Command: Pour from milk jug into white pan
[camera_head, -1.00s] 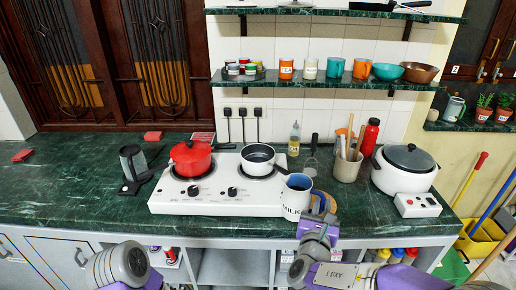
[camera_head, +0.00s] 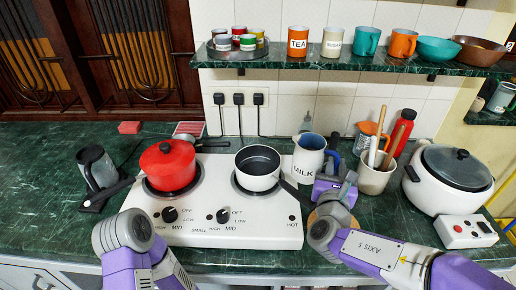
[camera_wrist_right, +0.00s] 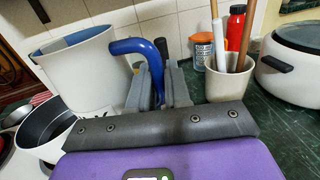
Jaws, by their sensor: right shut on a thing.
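The white milk jug (camera_head: 307,160), marked MILK, has a blue inside and a blue handle. My right gripper (camera_head: 335,182) is shut on its handle, and the jug is held up at the right side of the pan, slightly tilted. The jug (camera_wrist_right: 85,72) and my right gripper's fingers (camera_wrist_right: 160,85) also show in the right wrist view. The white pan (camera_head: 258,170), with a dark inside, sits on the right burner of the stove, its handle toward the front right. No liquid shows in the pan.
A red pot (camera_head: 168,166) with a lid sits on the left burner of the white stove (camera_head: 205,215). A utensil holder (camera_head: 375,178), a red bottle (camera_head: 401,133) and a white rice cooker (camera_head: 450,180) stand at the right. A shelf with cups (camera_head: 350,65) runs above.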

